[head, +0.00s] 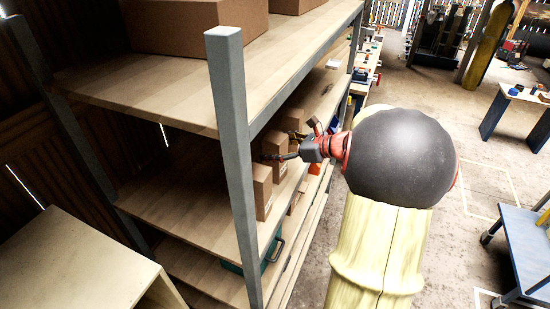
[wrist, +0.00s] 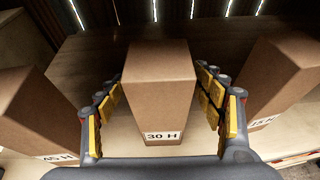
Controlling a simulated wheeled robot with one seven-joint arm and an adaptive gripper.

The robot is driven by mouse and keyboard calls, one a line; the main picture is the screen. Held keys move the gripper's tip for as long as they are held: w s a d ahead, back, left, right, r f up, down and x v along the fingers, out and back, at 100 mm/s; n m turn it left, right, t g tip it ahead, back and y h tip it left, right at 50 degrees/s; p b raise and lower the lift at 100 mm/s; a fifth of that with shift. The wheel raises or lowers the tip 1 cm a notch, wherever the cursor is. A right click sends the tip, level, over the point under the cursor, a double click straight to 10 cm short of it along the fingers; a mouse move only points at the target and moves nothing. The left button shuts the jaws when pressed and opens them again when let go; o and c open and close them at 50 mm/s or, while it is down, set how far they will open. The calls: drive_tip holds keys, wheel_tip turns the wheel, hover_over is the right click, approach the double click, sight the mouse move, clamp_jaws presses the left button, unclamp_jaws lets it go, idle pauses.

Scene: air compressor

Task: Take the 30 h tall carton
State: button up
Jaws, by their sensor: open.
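The 30 H tall carton (wrist: 158,95) is a plain brown upright box with a white "30 H" label low on its front. It stands on a wooden shelf in the middle of the wrist view. My gripper (wrist: 163,100) is open, with one yellow-padded finger on each side of the carton. A small gap shows at the left finger; I cannot tell whether the right finger touches. In the head view my gripper (head: 288,157) reaches into the middle shelf among brown cartons, and which of them is the 30 H one is not readable there.
A 45 H carton (wrist: 38,115) stands close on the left and another labelled carton (wrist: 272,80) close on the right. A grey shelf post (head: 230,150) stands left of my arm, and the upper shelf (head: 170,85) lies above. Open floor (head: 485,180) is on the right.

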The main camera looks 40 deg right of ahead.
drive_tip(key=shift+c, duration=0.3)
drive_tip(key=c, duration=1.5)
drive_tip(key=shift+r, duration=0.1)
drive_tip(key=shift+c, duration=0.5)
